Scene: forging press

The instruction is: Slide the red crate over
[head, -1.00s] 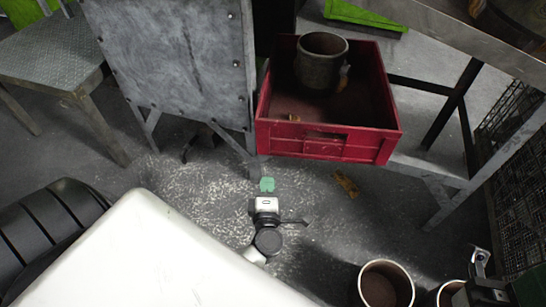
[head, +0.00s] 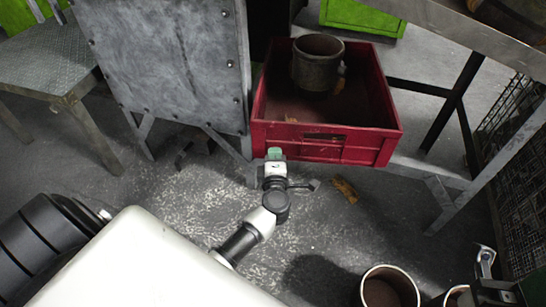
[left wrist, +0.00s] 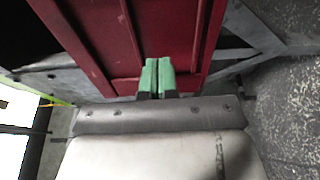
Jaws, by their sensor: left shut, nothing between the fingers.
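The red crate (head: 372,152) sits on the low shelf of a metal frame in the head view, open at the top. A rusty metal cup (head: 317,66) stands inside it toward the back. My left gripper (head: 275,153) is shut and empty, with green fingertips at the left part of the crate's front wall. In the left wrist view the green fingertips (left wrist: 157,76) are together and overlap the red crate wall (left wrist: 98,35); I cannot tell for sure whether they touch it.
A grey metal panel (head: 172,62) stands left of the crate. A table leg (head: 490,165) and a wire mesh cage (head: 519,140) are at the right. A cup (head: 388,290) stands at the bottom right. A brown scrap (head: 345,190) lies on the floor.

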